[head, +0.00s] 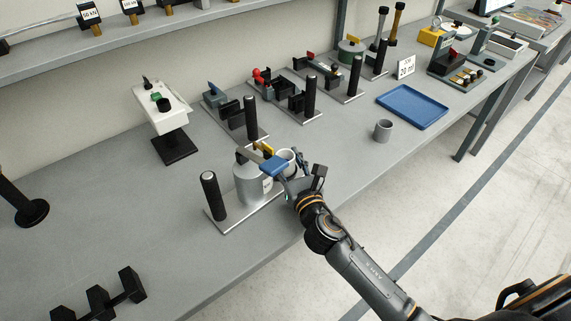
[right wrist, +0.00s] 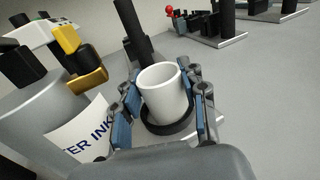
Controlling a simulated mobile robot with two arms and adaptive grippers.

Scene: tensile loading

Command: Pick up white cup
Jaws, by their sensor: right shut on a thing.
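The white cup (right wrist: 165,92) stands upright between the blue-padded fingers of my right gripper (right wrist: 166,105) in the right wrist view. The gripper is shut on it. A dark ring (right wrist: 170,124) surrounds the cup's lower part. In the head view the cup (head: 287,158) is partly hidden by my right gripper (head: 285,170), just right of a grey cylinder device. My left gripper does not show.
The grey cylinder (right wrist: 45,115) with a label and yellow lever stands close beside the gripper. A grey cup (head: 383,130) and a blue tray (head: 411,107) are to the right. Several black-handled devices stand behind.

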